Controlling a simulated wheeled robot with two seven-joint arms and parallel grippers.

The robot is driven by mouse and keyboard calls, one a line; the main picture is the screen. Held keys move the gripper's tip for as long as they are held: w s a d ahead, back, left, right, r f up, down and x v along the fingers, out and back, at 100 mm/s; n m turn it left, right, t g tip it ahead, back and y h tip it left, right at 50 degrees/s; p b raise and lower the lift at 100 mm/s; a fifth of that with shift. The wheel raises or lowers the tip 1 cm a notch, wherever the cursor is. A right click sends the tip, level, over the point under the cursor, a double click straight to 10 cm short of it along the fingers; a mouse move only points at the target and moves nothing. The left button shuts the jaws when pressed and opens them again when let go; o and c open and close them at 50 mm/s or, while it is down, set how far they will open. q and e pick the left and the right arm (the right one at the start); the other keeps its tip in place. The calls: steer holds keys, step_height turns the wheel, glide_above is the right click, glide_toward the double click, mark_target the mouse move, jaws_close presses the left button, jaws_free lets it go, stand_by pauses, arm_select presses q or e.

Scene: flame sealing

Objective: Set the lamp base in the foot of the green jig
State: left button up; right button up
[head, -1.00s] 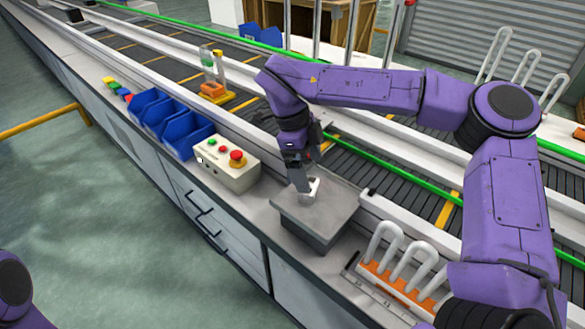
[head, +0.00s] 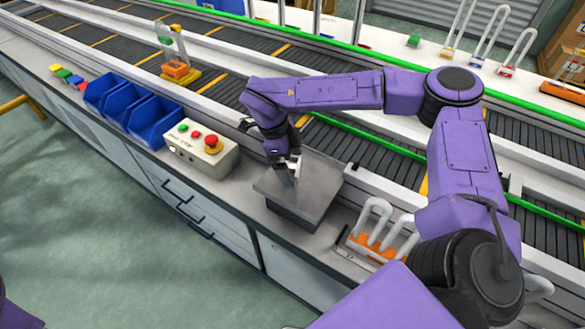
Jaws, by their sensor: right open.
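My right gripper (head: 287,178) is open, pointing down at the grey metal block (head: 320,180) on the bench. A small pale piece (head: 297,162) shows beside its fingers; I cannot tell whether it is a separate part or part of the gripper. Small yellow, green, blue and red blocks (head: 68,76) lie at the bench's left; I cannot tell if one is the lamp base. A small green piece (head: 413,41) sits on the far side of the conveyor; I cannot tell if it is the green jig. My left gripper is not in view.
Blue bins (head: 155,120) and a control box (head: 200,150) with a red button stand left of the block. A rack of white looped tubes (head: 378,235) is to its right. A yellow fixture with an orange block (head: 177,71) is on the conveyor.

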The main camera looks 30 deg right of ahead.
steer(key=c, duration=1)
steer(key=shift+r, duration=0.1)
steer(key=shift+c, duration=1)
